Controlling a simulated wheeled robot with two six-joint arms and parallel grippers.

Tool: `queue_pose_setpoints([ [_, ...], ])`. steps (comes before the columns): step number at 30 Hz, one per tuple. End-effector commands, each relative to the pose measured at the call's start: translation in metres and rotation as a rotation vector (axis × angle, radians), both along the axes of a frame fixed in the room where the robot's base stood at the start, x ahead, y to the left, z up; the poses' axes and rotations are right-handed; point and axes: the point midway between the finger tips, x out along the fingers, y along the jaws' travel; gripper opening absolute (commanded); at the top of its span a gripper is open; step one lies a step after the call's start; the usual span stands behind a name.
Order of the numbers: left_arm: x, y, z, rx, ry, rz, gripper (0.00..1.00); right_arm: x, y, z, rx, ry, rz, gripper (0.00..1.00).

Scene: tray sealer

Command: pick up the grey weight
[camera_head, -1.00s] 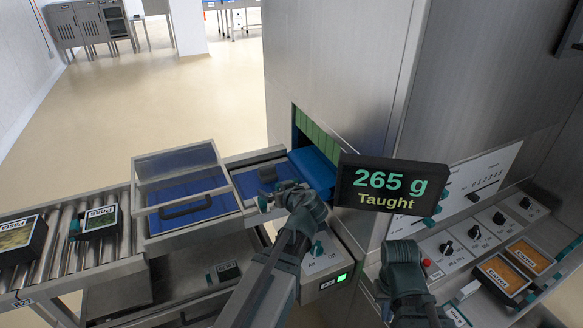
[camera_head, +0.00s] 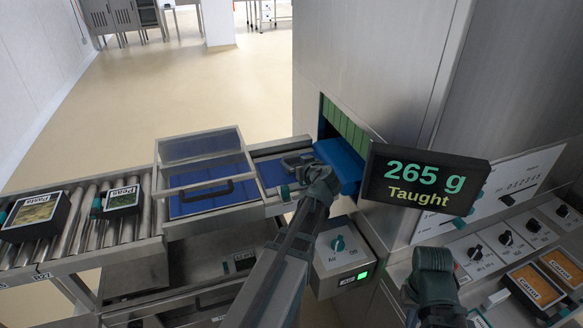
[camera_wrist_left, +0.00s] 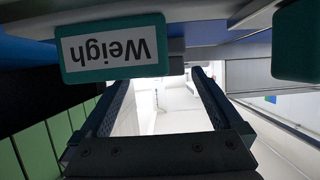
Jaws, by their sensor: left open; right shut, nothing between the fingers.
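I cannot make out the grey weight for certain in either view. My left gripper (camera_head: 296,162) is open in the head view, near the short blue belt in front of the machine opening. In the left wrist view the left gripper's fingers (camera_wrist_left: 155,82) stand apart with nothing visible between them. A teal button marked "Weigh" (camera_wrist_left: 112,47) appears upside down close by its fingers. My right gripper (camera_head: 408,297) is partly hidden by its own wrist, low in front of the control panel. It is shut and holds nothing visible.
A display (camera_head: 423,185) reads "265 g Taught". A clear hinged cover (camera_head: 203,146) stands over a blue belt. Pasta (camera_head: 36,213) and Peas (camera_head: 120,201) packs sit on the rollers. An Air switch box (camera_head: 340,250) is below, and Carrot packs (camera_head: 535,286) lie at the right.

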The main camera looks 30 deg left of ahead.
Motion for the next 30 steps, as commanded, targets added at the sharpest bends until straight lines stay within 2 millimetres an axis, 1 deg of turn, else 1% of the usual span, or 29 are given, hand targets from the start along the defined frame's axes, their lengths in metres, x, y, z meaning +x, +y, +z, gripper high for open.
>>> queue_pose_setpoints([
  [10, 0.005, 0.007, -0.005, 0.000, 0.000, 0.001, 1.00, 0.000, 0.000, -0.005, 0.000, 0.000, 0.000, 0.00],
  [17, 0.020, 0.030, -0.023, -0.001, 0.000, 0.003, 1.00, 0.000, 0.000, -0.023, 0.000, 0.000, 0.000, 0.00],
  [21, 0.030, 0.040, -0.027, 0.000, 0.000, 0.001, 1.00, 0.000, 0.000, -0.027, 0.000, 0.000, 0.000, 0.00],
  [28, 0.029, 0.041, -0.026, 0.000, 0.000, 0.000, 1.00, 0.000, 0.000, -0.025, 0.000, 0.000, 0.000, 0.00],
  [30, 0.029, 0.041, -0.026, 0.000, 0.000, 0.000, 0.87, 0.000, 0.000, -0.025, 0.000, 0.000, 0.000, 0.00],
])
